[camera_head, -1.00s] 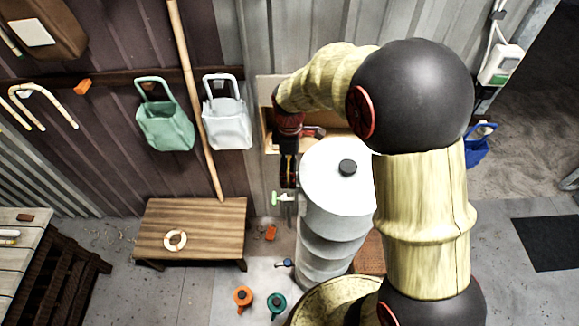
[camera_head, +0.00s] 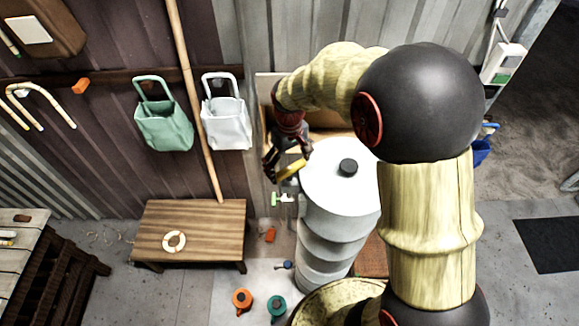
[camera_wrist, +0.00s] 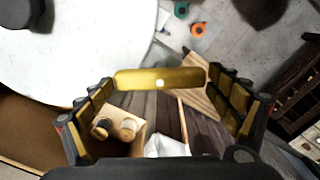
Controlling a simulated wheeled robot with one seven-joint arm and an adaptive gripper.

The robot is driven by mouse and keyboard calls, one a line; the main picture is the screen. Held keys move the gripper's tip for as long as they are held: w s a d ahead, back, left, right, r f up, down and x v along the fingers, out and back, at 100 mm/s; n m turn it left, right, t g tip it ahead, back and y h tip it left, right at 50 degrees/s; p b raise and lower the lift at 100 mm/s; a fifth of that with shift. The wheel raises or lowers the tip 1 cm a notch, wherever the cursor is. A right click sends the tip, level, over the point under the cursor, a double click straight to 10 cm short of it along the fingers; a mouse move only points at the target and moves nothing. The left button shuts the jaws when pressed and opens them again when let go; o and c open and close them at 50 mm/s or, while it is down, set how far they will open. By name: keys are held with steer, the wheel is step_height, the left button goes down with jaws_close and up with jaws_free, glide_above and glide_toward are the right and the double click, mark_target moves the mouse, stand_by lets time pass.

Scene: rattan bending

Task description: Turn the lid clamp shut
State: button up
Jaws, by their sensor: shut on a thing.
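The tall white steam cylinder (camera_head: 325,240) stands in the middle of the head view, with a round white lid (camera_head: 325,175) and a black knob (camera_head: 348,167) on top. The yellow bar of the lid clamp (camera_head: 292,169) is at the lid's left edge. My gripper (camera_head: 288,167) is there with its fingers spread wide across the bar. In the wrist view, my gripper (camera_wrist: 160,82) has a finger at each end of the yellow bar (camera_wrist: 160,79), shut on it lengthwise. The lid (camera_wrist: 75,55) is at upper left there. The clamp's mount is hidden.
A low wooden table (camera_head: 195,222) with a ring stands left. Green (camera_head: 163,125) and white (camera_head: 228,125) containers hang on the wall. Open floor lies at right.

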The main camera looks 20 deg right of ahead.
mark_target(289, 167)
steer(key=m, duration=0.6)
steer(key=shift+m+b, duration=0.35)
steer(key=shift+m, duration=0.05)
stand_by(0.4)
steer(key=o, duration=0.9)
step_height(289, 167, up, 12)
steer(key=shift+w, duration=0.15)
stand_by(0.4)
